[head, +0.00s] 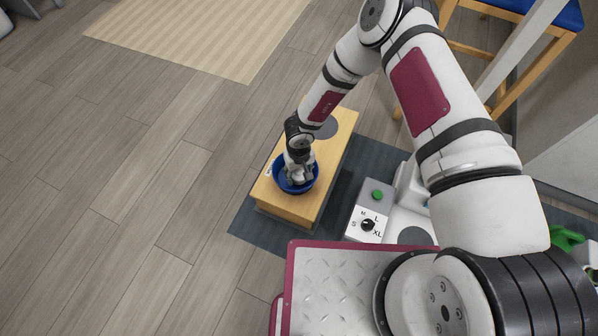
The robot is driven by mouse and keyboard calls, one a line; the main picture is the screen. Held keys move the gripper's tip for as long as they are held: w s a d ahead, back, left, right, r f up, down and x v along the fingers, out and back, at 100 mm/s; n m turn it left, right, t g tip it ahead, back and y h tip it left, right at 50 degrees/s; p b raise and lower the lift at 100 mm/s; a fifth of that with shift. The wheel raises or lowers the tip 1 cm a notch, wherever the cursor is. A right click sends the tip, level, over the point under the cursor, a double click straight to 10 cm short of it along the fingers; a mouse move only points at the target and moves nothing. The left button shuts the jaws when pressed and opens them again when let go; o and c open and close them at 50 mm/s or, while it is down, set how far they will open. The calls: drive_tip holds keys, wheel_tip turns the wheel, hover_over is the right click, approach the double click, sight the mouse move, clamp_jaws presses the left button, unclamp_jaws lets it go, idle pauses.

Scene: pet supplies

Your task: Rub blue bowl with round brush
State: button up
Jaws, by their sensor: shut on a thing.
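The blue bowl (281,184) stands on a light wooden bench-like box (297,209), near its front end. My gripper (297,178) points down into the bowl and covers much of its inside. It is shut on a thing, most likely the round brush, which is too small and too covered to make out. No round brush shows elsewhere. I cannot tell whether the held thing touches the bowl's inner wall.
The box stands on a dark grey mat (256,233). To its right is a white device with a dial (367,226) and a green button (377,195). A beige striped rug (195,35) lies at the back left. A wooden stool with a blue seat (565,15) stands at the back right. Floor to the left is clear.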

drive_tip(key=shift+f+b, duration=0.5)
drive_tip(key=shift+f, duration=0.5)
idle(0.5)
drive_tip(key=shift+w+a+r+p, duration=0.1)
drive_tip(key=shift+w+a+p, duration=0.25)
drive_tip(key=shift+w+a, duration=0.85)
drive_tip(key=shift+a, duration=0.1)
drive_tip(key=shift+s+d+p, duration=0.55)
drive_tip(key=shift+s+d, duration=0.75)
drive_tip(key=shift+d, duration=0.05)
drive_tip(key=shift+w+r+p, duration=0.1)
drive_tip(key=shift+r+p, duration=2.1)
drive_tip(key=shift+r, duration=0.7)
drive_tip(key=shift+r, duration=0.1)
